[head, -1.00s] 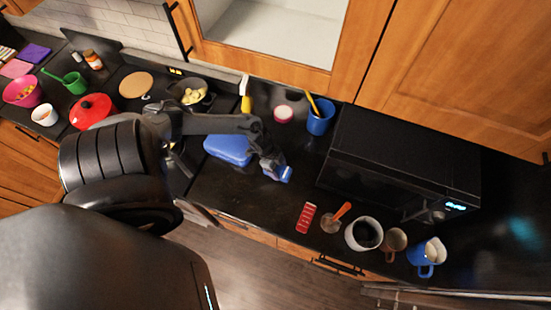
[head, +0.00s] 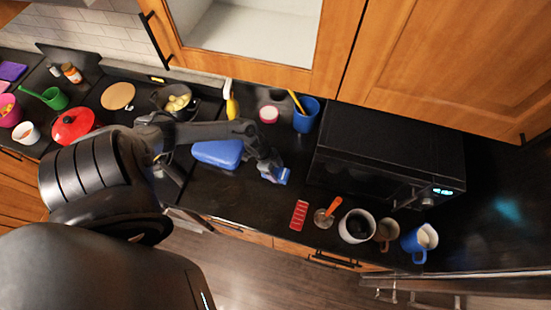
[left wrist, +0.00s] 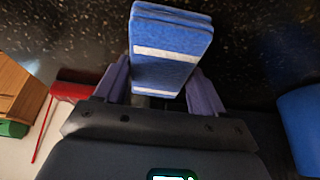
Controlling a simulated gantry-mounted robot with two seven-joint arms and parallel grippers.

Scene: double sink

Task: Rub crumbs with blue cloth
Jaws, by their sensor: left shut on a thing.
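The blue cloth (head: 282,176) is a folded pad with white stripes, seen large in the left wrist view (left wrist: 170,70). My left gripper (head: 270,168) is shut on it, with one finger on each side of the cloth. It holds the cloth low over the dark counter (head: 240,195), left of the microwave; I cannot tell whether the cloth touches the surface. Small pale specks (left wrist: 255,35) show on the counter in the left wrist view. I cannot tell crumbs from the stone's own pattern. My right gripper is not in view.
A blue container (head: 218,153) lies left of the gripper. A blue cup (head: 307,118) stands behind, and the black microwave (head: 385,150) is to the right. A red tray (head: 299,214), an orange-handled utensil (head: 325,217) and several mugs line the front edge.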

